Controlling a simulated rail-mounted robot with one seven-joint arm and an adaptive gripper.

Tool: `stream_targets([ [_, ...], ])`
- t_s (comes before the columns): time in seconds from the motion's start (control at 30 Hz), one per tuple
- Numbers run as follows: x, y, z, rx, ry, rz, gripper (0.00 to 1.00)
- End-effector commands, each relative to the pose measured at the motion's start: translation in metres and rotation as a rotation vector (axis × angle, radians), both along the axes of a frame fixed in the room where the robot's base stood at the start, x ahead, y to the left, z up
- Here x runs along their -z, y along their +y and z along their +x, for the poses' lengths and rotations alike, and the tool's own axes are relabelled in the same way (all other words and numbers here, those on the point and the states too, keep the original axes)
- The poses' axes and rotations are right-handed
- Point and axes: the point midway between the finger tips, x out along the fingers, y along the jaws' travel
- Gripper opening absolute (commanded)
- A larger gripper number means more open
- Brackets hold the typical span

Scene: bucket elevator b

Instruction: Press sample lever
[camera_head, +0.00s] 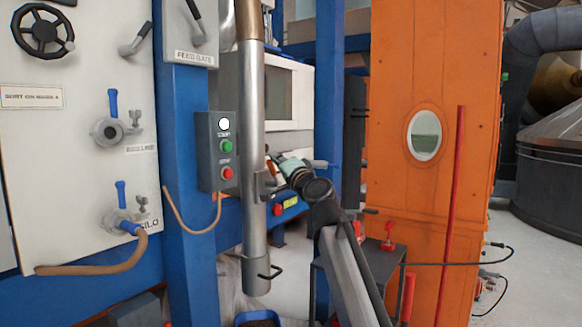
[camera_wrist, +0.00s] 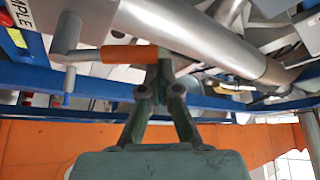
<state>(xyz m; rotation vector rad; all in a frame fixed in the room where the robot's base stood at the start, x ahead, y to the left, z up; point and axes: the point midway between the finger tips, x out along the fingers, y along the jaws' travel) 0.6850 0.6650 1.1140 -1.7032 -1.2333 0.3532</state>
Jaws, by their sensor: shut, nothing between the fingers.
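The sample lever (camera_wrist: 125,54) shows in the wrist view as a grey bar with an orange grip, pointing right from a grey pivot. A tag reading "...MPLE" (camera_wrist: 16,14) is at the top left corner. My gripper (camera_wrist: 160,70) is shut and empty, its dark green fingers meeting at the right end of the orange grip. I cannot tell whether they touch it. In the head view my gripper (camera_head: 272,166) is beside the grey vertical pipe (camera_head: 252,110), partly hidden by my wrist.
Blue posts (camera_head: 329,90) and an orange cabinet (camera_head: 430,60) stand to the right. A grey slanted pipe (camera_wrist: 200,40) crosses behind the fingers in the wrist view.

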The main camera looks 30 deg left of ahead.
Motion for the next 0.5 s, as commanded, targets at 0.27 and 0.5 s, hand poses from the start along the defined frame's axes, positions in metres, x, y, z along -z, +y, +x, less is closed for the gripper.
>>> stream_targets([
  [0.27,0.004,0.006,-0.013,-0.009,0.001,0.000,0.00],
  [0.5,0.005,0.006,-0.015,-0.011,0.001,-0.001,0.00],
])
